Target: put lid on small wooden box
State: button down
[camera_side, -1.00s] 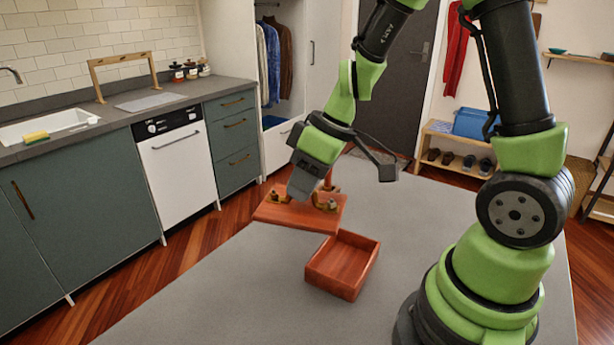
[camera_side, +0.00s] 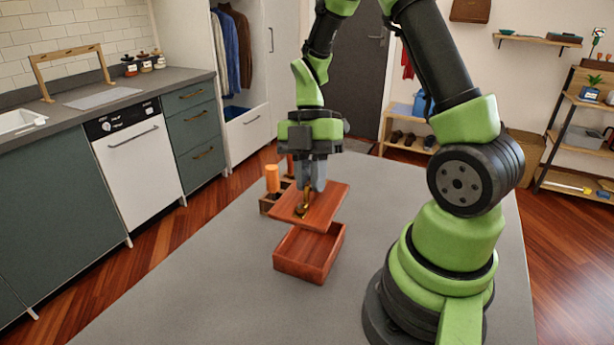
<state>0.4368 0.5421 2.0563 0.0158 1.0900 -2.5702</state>
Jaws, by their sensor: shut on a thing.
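The small wooden box (camera_side: 308,262) is reddish brown and open at the top. It stands on the grey table, its inside partly visible. Its flat wooden lid (camera_side: 327,204) is held level above the box's far part, overlapping its far edge in the picture. My gripper (camera_side: 308,208) points down and is shut on the lid's brass handle (camera_side: 301,211). The near part of the box is uncovered. I cannot tell the exact gap between lid and box.
A wooden holder (camera_side: 268,205) with orange-handled items (camera_side: 273,180) stands just behind and left of the lid. The grey table (camera_side: 190,285) is clear to the left and in front of the box. Kitchen cabinets stand beyond its left side.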

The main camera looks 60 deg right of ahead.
aim_at(311, 196)
jog(key=shift+f, duration=1.9)
jog(key=shift+f, duration=0.15)
jog(key=shift+f, duration=2)
jog(key=c, duration=0.6)
grip_release()
jog(key=shift+c, duration=0.2)
